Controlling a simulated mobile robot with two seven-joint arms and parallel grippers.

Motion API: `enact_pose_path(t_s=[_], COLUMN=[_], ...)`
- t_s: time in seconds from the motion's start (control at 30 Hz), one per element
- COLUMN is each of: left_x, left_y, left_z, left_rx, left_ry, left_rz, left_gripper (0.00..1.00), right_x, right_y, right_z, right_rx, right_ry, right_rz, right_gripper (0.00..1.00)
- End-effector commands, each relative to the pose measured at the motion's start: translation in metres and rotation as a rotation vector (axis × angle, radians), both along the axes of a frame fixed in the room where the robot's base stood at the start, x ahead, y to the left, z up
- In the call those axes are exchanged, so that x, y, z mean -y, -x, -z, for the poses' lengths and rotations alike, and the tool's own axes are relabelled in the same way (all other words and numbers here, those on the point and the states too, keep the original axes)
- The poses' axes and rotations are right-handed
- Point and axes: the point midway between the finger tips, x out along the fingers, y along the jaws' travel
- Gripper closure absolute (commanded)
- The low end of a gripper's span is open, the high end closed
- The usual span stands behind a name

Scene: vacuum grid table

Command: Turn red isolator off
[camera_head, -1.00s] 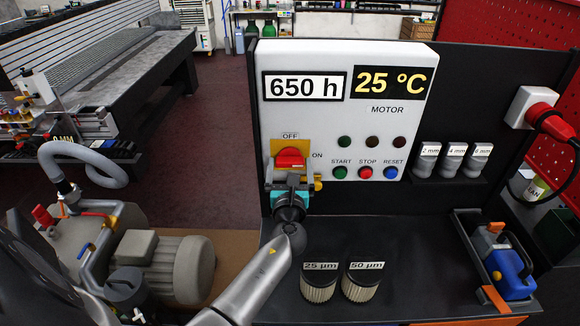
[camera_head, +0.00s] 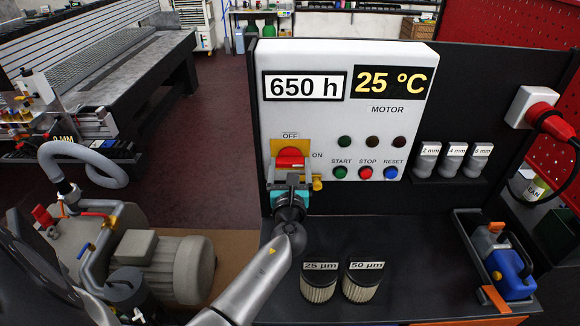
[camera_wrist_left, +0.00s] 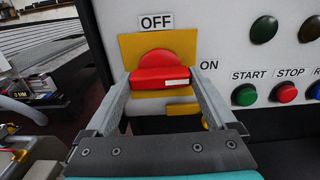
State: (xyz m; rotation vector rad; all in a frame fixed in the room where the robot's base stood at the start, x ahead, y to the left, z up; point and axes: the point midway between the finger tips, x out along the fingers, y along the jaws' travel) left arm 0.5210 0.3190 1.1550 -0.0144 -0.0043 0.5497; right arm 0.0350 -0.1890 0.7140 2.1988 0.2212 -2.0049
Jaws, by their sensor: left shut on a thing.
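The red isolator (camera_head: 290,157) is a rotary switch on a yellow plate (camera_head: 276,147) at the left of the white control panel. OFF is printed above it and ON to its right. In the left wrist view the red handle (camera_wrist_left: 160,78) lies crosswise, with its white mark at the right end, on the ON side. My left gripper (camera_head: 290,166) faces the panel from below, with one finger at each end of the handle, shut on it. My right gripper is not in view.
START, STOP and RESET buttons (camera_head: 366,172) sit to the right of the isolator. A yellow piece (camera_head: 317,184) sticks out beside the gripper. Two filters (camera_head: 318,283) stand on the dark shelf below. A motor (camera_head: 165,262) and grey hose (camera_head: 85,152) are at the left.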

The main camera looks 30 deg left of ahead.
Motion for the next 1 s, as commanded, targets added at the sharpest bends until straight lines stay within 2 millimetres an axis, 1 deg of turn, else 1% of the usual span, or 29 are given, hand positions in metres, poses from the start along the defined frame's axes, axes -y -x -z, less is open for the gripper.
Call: enact_pose_path(t_s=[0.17, 0.37, 1.0], left_x=[0.0, 0.0, 0.0], left_y=[0.0, 0.0, 0.0], left_z=[0.002, 0.003, 0.004], left_rx=[0.033, 0.107, 0.422], left_ry=[0.056, 0.174, 0.693], left_rz=[-0.001, 0.0, -0.001], left_gripper=[0.66, 0.66, 0.66], right_x=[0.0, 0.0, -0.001], right_y=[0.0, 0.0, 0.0], right_z=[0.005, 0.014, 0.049], right_rx=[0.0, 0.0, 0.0], right_ry=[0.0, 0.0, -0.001], right_rz=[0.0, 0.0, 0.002], right_gripper=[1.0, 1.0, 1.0])
